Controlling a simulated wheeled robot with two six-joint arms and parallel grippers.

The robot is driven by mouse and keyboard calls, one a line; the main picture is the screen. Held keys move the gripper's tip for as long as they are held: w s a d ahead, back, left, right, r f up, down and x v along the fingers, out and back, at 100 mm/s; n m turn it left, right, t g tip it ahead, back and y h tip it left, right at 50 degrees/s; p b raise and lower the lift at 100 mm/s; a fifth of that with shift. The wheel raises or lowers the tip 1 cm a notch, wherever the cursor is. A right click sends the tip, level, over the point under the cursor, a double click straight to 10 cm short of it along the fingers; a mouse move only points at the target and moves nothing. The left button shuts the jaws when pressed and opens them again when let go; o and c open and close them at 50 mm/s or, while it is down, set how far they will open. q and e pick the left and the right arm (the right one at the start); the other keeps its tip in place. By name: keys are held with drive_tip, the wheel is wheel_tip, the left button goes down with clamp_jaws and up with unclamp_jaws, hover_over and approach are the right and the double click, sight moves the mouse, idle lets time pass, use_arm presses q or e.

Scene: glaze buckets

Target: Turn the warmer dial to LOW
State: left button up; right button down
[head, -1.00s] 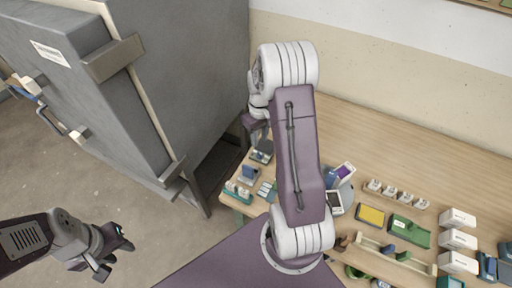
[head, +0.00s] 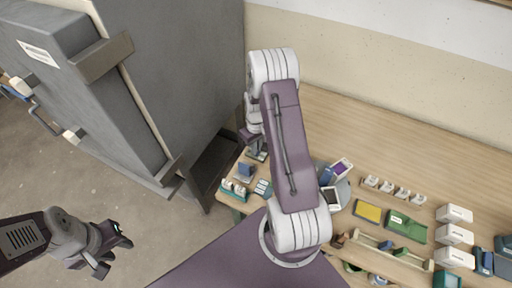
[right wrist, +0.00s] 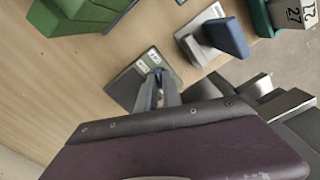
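The warmer dial looks to be the small blue knob (right wrist: 158,80) on a dark square plate (right wrist: 126,88) with white labels, seen in the right wrist view; the label text is too small to read. My right gripper (right wrist: 163,84) is down at this plate, its narrow grey fingers on either side of the knob. Whether they press on it I cannot tell. In the head view the plate (head: 258,155) shows partly at the left end of the table under my right gripper (head: 251,137). My left gripper (head: 112,252) is open and empty over the floor.
Close to the plate is a grey stand with a blue block (right wrist: 226,36). A green holder (head: 233,191) is at the table's left edge. A large grey cabinet (head: 190,75) stands left of the table (head: 400,135). White boxes (head: 455,235) and green trays are at the right.

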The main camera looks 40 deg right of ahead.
drive_tip(key=shift+n, duration=0.3)
drive_tip(key=n+p, duration=0.1)
drive_tip(key=n, duration=0.3)
drive_tip(key=shift+r, duration=0.1)
drive_tip(key=n, duration=0.5)
drive_tip(key=shift+w, duration=0.1)
idle(0.7)
drive_tip(key=c, duration=1.5)
unclamp_jaws()
wheel_tip(320, 180, up, 9)
